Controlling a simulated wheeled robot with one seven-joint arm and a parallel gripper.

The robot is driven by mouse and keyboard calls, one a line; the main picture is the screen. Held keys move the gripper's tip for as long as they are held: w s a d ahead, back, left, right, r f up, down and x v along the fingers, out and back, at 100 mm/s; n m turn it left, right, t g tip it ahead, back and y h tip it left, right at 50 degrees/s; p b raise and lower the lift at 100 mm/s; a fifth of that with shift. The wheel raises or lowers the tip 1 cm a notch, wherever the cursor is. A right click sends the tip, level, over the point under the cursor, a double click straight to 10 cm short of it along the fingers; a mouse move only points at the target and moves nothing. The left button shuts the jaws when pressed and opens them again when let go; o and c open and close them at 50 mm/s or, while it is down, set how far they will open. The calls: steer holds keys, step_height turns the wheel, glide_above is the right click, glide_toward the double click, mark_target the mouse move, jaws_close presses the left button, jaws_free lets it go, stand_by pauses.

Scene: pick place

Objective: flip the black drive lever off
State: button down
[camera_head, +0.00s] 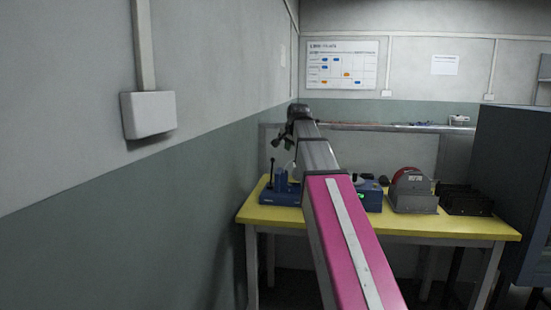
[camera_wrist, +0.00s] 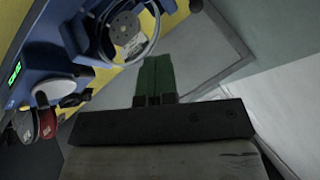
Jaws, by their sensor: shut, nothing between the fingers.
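In the head view, a thin upright black lever (camera_head: 271,170) with a dark knob stands at the left end of a blue device (camera_head: 281,197) on the yellow table. I cannot tell if it is the drive lever or which way it is set. My gripper (camera_wrist: 157,62) shows its two green fingers shut together and empty in the wrist view. They point past a grey disc (camera_wrist: 125,30) inside a clear ring, mounted on blue housing (camera_wrist: 45,62). The fingers look apart from these parts. I cannot clearly pick out the black lever in the wrist view.
The yellow table (camera_head: 455,226) also holds a blue unit with a green display (camera_head: 372,196), a grey machine with a red part (camera_head: 412,192) and a black rack (camera_head: 464,200). A wall (camera_head: 190,190) runs close on the left. A dark cabinet (camera_head: 510,170) stands right.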

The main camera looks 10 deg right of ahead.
stand_by(0.3)
steer(key=x, duration=0.3)
steer(key=w+a+x, duration=0.1)
steer(key=x, duration=0.3)
steer(key=a+r+x, duration=0.1)
steer(key=x, duration=0.3)
steer(key=shift+w, duration=0.3)
steer(key=shift+w+a, duration=0.35)
steer(key=shift+a, duration=0.1)
